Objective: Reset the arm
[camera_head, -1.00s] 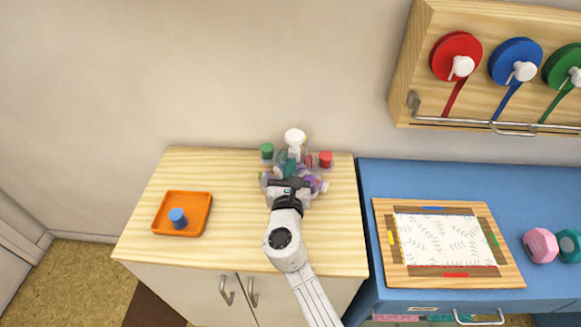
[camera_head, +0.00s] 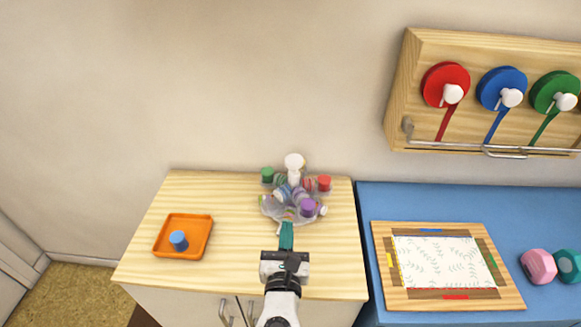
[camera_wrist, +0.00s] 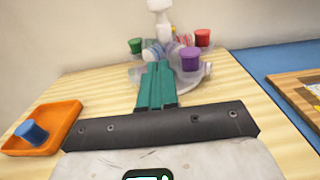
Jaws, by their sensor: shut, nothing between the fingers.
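My gripper (camera_head: 286,236) has teal fingers pressed together with nothing between them. In the head view it is over the front part of the wooden cabinet top, just in front of a clear round stand (camera_head: 268,208). In the wrist view the shut fingers (camera_wrist: 157,85) point at the stand, and they hide part of it. The stand holds several small stamps, among them a green-topped one (camera_head: 267,174), a red-topped one (camera_head: 324,183) and a purple one (camera_head: 308,207). A white knob (camera_head: 294,162) rises from its middle.
An orange tray (camera_head: 160,247) with a blue stamp (camera_head: 178,240) in it is at the left. A blue table (camera_head: 385,200) at the right bears a framed paper board (camera_head: 395,297) and pink (camera_head: 538,266) and teal pieces. A ribbon rack (camera_head: 410,90) hangs above.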

